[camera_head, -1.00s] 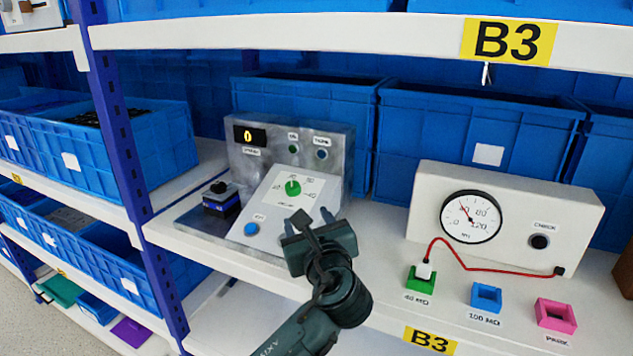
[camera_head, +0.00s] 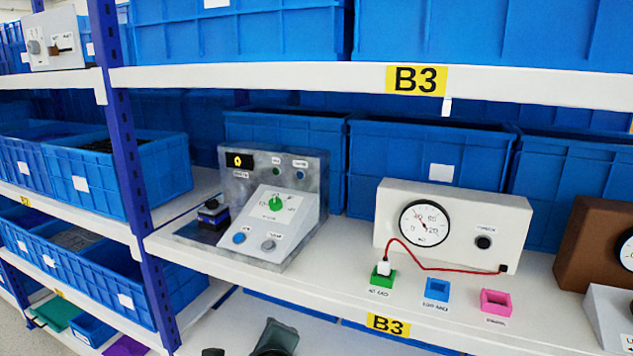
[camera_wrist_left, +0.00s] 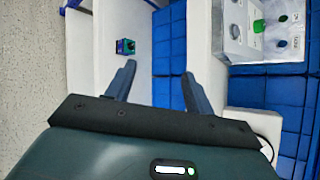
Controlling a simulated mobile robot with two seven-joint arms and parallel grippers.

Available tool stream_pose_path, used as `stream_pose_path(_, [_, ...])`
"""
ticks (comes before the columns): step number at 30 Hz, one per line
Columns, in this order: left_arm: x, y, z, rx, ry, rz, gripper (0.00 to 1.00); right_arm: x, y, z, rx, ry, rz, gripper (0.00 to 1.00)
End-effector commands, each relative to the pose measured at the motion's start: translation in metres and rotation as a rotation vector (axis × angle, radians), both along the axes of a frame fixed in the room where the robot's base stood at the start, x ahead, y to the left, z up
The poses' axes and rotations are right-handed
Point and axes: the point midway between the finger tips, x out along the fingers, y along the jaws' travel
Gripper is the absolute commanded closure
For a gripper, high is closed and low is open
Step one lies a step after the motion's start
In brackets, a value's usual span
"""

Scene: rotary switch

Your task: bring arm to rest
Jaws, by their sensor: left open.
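My left gripper (camera_wrist_left: 160,88) is open, with its two fingers apart and nothing between them in the left wrist view. In the head view only dark parts of my arm show at the bottom edge; the fingers are out of that view. The rotary switch panel (camera_head: 303,219) stands on the shelf with a green round knob (camera_head: 275,203), a blue button (camera_head: 239,238) and a grey button (camera_head: 268,245). The panel also shows at the upper right of the left wrist view (camera_wrist_left: 232,18). The gripper is clear of it. My right gripper is not in view.
A white gauge box (camera_head: 388,235) stands right of the panel, with a red cable running to a plug in the green socket (camera_head: 383,278). Blue (camera_head: 437,290) and pink (camera_head: 495,302) sockets sit beside it. A blue upright post (camera_head: 128,170) and shelf edge (camera_head: 250,285) bound the space.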

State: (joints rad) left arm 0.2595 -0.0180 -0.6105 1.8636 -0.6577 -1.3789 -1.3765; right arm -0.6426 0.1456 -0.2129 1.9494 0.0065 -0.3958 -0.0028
Motion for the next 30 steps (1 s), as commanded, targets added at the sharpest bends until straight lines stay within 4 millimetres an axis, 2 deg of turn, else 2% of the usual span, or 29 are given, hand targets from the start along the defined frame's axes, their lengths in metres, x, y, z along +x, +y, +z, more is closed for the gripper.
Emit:
stream_pose_path(1, [-0.02,0.013,-0.023,-0.132,0.047,0.071,0.47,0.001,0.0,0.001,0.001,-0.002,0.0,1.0])
stream_pose_path(3, [-0.052,0.031,-0.051,-0.346,0.108,0.208,0.47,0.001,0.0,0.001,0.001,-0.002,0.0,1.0])
stream_pose_path(6, [-0.104,0.057,-0.085,-0.644,0.186,0.45,0.47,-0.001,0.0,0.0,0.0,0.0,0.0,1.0])
stream_pose_path(9, [-0.149,0.077,-0.103,-0.863,0.233,0.675,0.47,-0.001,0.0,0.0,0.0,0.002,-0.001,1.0])
stream_pose_path(15, [-0.219,0.101,-0.116,-1.126,0.278,1.032,0.47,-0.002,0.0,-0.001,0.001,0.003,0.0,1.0])
stream_pose_path(21, [-0.274,0.118,-0.114,-1.289,0.287,1.334,0.47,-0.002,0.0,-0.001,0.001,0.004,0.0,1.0])
stream_pose_path(22, [-0.282,0.12,-0.113,-1.308,0.286,1.377,0.47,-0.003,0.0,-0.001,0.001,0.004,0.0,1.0])
stream_pose_path(24, [-0.268,0.114,-0.125,-1.34,0.27,1.327,0.47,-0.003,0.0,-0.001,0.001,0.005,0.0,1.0])
stream_pose_path(30, [-0.246,0.101,-0.153,-1.434,0.225,1.216,0.47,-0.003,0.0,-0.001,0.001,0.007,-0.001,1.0])
